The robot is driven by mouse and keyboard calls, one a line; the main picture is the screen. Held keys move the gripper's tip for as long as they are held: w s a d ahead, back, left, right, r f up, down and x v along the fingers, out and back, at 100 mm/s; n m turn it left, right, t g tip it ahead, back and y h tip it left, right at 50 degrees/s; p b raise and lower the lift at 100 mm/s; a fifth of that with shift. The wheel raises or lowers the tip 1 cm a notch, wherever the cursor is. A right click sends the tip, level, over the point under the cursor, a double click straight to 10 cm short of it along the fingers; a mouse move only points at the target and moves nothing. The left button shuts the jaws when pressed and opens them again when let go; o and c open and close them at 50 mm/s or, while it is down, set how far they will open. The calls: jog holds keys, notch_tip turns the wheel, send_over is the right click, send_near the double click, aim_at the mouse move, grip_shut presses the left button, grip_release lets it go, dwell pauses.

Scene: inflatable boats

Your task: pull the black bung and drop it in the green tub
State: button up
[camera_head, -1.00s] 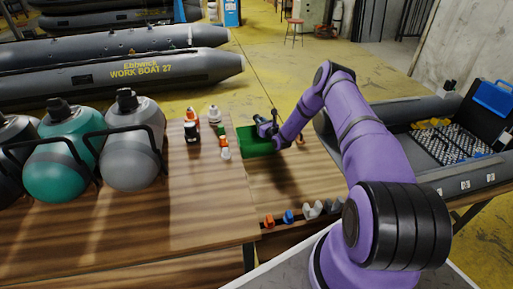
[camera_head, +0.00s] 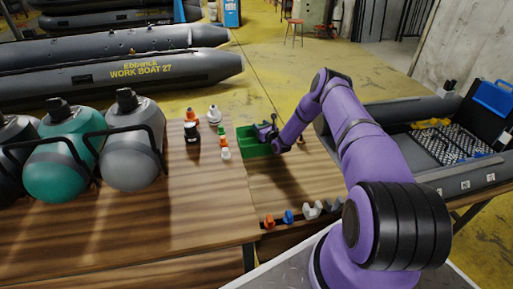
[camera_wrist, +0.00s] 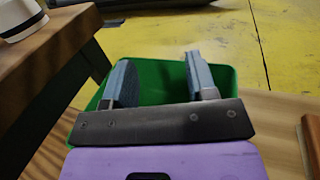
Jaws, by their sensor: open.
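The green tub (camera_head: 247,148) stands near the far edge of the wooden table, and its wall also shows in the wrist view (camera_wrist: 160,78). My gripper (camera_head: 265,132) is at the tub, over its right part. In the wrist view my gripper (camera_wrist: 160,75) has its two blue-grey fingers wide apart, with only green tub between them. I cannot make out the black bung for certain. The tub's floor is largely hidden by my gripper and the tub's wall.
Several small orange, white and black fittings (camera_head: 191,132) stand left of the tub. A row of orange, blue and grey pieces (camera_head: 289,217) lines the near table edge. Large cylinders (camera_head: 130,160) are at left. A grey inflatable boat (camera_head: 400,145) lies at right.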

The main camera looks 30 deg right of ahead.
jog(key=s, duration=1.1)
jog(key=shift+d, duration=0.15)
jog(key=shift+w, duration=0.1)
